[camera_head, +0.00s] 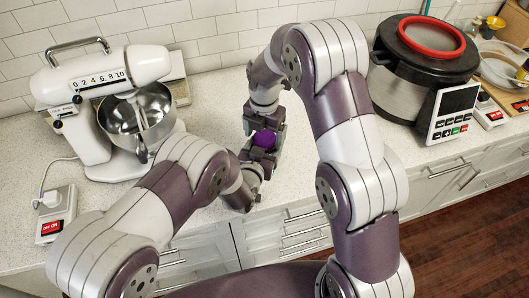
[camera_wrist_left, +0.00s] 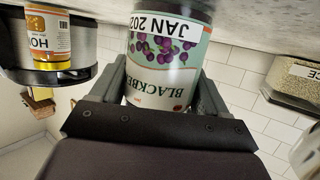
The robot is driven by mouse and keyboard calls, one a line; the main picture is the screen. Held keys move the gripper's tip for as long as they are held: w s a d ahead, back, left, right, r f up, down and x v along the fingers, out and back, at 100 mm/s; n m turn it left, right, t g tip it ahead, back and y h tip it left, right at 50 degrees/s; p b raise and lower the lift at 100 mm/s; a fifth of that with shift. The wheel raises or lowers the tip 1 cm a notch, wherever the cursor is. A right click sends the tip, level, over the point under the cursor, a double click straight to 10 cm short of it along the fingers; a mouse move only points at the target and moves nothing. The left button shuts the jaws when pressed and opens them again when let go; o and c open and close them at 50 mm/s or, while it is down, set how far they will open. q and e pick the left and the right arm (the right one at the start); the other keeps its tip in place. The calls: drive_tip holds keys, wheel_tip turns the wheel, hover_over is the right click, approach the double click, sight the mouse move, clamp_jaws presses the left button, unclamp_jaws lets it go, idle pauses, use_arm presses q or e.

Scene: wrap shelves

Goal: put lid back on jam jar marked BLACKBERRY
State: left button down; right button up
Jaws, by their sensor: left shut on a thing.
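The jam jar (camera_wrist_left: 165,55) has a label with dark berries, the letters BLACKBE and a white JAN 202 sticker. My left gripper (camera_wrist_left: 165,95) is shut around it; the gripper hides part of the jar. In the head view my left gripper (camera_head: 247,178) is above the counter's front part. A purple lid (camera_head: 264,139) shows just beyond it, at my right gripper (camera_head: 266,130), which reaches down from behind. Whether the lid touches the jar, and whether the right fingers are closed on it, I cannot tell.
A white stand mixer (camera_head: 105,85) with a steel bowl stands on the left, near a switch box (camera_head: 55,213). A large cooker (camera_head: 420,65) with a red ring stands on the right. The left wrist view shows a honey jar (camera_wrist_left: 47,38) and a container marked RICE (camera_wrist_left: 296,84).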

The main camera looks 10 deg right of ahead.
drive_tip(key=c, duration=0.9)
drive_tip(key=m, duration=0.6)
drive_tip(key=shift+m, duration=0.3)
drive_tip(key=o, duration=1.1)
drive_tip(key=shift+o, duration=0.2)
drive_tip(key=shift+r, duration=2.25)
drive_tip(key=shift+c, duration=0.3)
wheel_tip(320, 180, up, 4)
drive_tip(key=shift+f+n, duration=0.25)
drive_tip(key=shift+n, duration=0.85)
